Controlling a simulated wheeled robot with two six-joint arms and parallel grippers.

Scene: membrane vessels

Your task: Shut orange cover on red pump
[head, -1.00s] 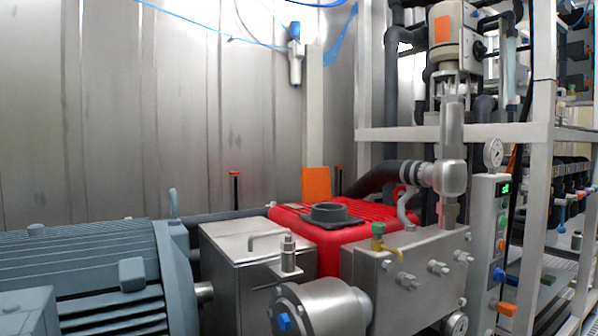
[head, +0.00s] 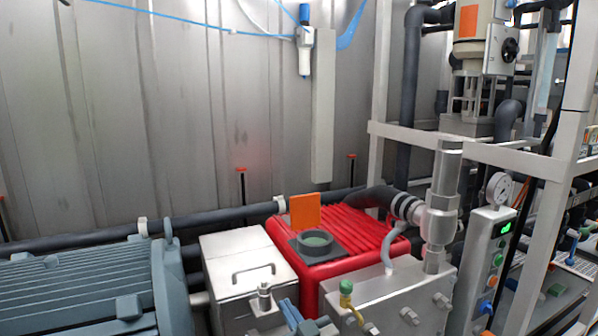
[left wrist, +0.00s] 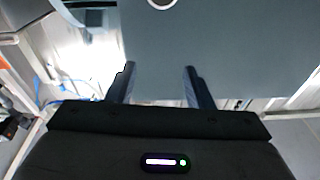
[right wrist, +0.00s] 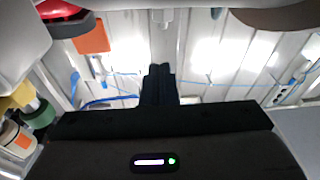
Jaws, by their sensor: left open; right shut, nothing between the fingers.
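The red pump (head: 350,245) stands in the middle of the head view, with a dark round collar (head: 318,242) on its top. The orange cover (head: 305,212) stands upright at the collar's back edge, so the opening is uncovered. In the right wrist view the cover (right wrist: 92,36) hangs upside down at upper left, beside the red pump (right wrist: 58,10). My left gripper (left wrist: 158,78) is open and empty, facing a grey surface.
A grey finned motor (head: 85,290) and a steel box (head: 245,270) stand left of the pump. A vertical steel pipe fitting (head: 440,215) and control box (head: 490,250) stand right. The space above the pump is clear.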

